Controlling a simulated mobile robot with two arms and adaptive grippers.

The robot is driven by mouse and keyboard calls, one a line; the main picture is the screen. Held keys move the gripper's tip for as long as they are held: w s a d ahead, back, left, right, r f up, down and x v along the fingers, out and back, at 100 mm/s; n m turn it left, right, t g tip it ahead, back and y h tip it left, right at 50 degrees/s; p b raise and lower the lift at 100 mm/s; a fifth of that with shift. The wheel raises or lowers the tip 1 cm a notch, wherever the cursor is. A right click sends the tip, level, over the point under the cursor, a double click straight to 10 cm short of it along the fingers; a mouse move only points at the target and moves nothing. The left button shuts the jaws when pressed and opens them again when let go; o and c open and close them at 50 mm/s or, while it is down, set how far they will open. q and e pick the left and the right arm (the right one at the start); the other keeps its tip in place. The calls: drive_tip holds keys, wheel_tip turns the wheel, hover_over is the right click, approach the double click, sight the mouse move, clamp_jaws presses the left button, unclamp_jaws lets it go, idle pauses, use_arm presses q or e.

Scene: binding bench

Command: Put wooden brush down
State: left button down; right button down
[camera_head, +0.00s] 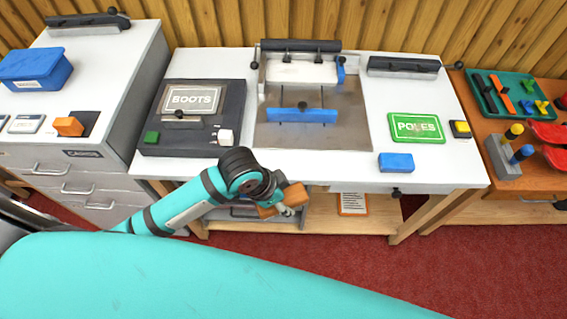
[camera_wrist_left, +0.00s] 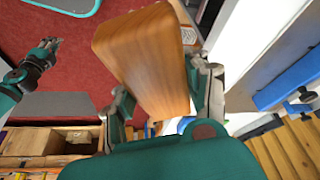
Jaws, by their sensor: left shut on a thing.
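The wooden brush (camera_wrist_left: 150,60) is a brown, wood-grained block that fills the middle of the left wrist view. My left gripper (camera_wrist_left: 165,92) is shut on it, with one finger on each side. In the head view the brush (camera_head: 294,195) shows as orange-brown parts around my left gripper (camera_head: 284,206). They are in front of the white bench's (camera_head: 365,174) front edge, and the gripper partly hides the brush. Another teal arm with a dark gripper (camera_wrist_left: 50,48) shows small at the left of the wrist view; its finger state is unclear.
The white bench holds a BOOTS plate press (camera_head: 238,95), a metal jig with a blue bar (camera_head: 302,115), a green POLES plate (camera_head: 417,127) and a blue block (camera_head: 396,162). Bare white top lies along its front edge. A wooden lower shelf (camera_head: 330,222) is below.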

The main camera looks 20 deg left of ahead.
use_arm(q)
drive_tip(key=shift+w+f, duration=0.2)
drive_tip(key=p, duration=0.3)
hover_over(290, 162)
drive_tip(key=s, duration=0.1)
drive_tip(key=shift+s+a+f, duration=0.15)
drive_tip(key=shift+a+f, duration=0.3)
drive_tip(key=shift+f, duration=0.25)
drive_tip(key=shift+w+f, duration=0.2)
drive_tip(key=shift+f, duration=0.1)
wheel_tip(290, 162, down, 2)
drive_tip(key=shift+f+p, duration=0.25)
drive_tip(key=shift+p, duration=0.1)
drive_tip(key=shift+a+f, duration=0.1)
drive_tip(key=shift+f, duration=0.15)
